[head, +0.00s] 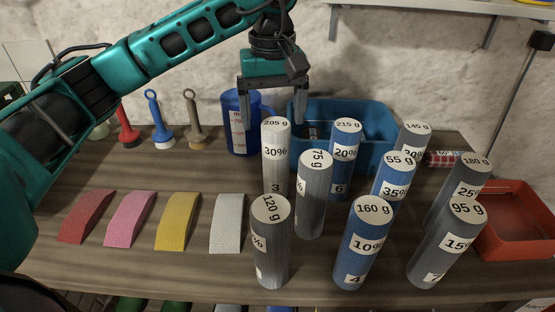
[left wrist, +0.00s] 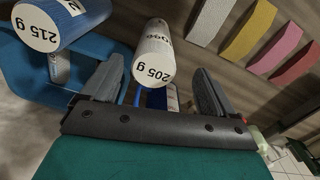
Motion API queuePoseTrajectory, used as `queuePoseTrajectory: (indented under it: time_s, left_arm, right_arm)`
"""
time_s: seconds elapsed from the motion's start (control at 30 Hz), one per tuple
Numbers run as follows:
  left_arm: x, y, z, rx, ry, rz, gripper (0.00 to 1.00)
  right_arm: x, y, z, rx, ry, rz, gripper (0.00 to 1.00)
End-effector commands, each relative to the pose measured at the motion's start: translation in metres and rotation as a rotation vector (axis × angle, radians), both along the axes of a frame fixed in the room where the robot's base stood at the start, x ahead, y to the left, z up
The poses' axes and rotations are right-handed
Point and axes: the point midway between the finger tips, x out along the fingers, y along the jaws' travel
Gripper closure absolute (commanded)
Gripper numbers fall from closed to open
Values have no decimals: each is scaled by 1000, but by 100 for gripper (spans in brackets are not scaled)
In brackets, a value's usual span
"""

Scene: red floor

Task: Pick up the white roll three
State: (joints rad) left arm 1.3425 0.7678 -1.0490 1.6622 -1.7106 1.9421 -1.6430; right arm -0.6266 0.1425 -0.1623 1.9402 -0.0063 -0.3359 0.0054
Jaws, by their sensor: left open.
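The white roll three (head: 275,165) stands upright on the wooden table, marked 205 g, 30% and 3. My left gripper (head: 271,118) is open and points down over it, one finger to each side of its top. In the left wrist view the roll's top end (left wrist: 154,64) shows between the spread fingertips (left wrist: 160,80), and no contact is seen. My right gripper is not in view.
A blue roll marked 215 g (head: 345,160) and a grey roll marked 75 g (head: 313,195) stand close by, among several others. A blue bin (head: 385,118) and a blue mug (head: 236,130) are behind. Coloured curved blocks (head: 176,222) lie left; a red tray (head: 515,235) is right.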

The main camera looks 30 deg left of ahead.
Motion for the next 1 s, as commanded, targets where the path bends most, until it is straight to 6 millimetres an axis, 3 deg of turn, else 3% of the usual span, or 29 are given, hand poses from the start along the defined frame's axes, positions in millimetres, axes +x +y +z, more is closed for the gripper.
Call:
queuePoseTrajectory:
  time_s: [0.6, 0.9, 1.0]
  left_arm:
    - [8, -1, -72, 1, 2, 1, 12]
    - [8, -1, -77, 0, 0, 1, 12]
    - [8, -1, -76, 0, 0, 1, 22]
  right_arm:
    - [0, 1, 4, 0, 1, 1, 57]
    - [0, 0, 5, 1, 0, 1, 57]
    - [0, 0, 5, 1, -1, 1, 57]
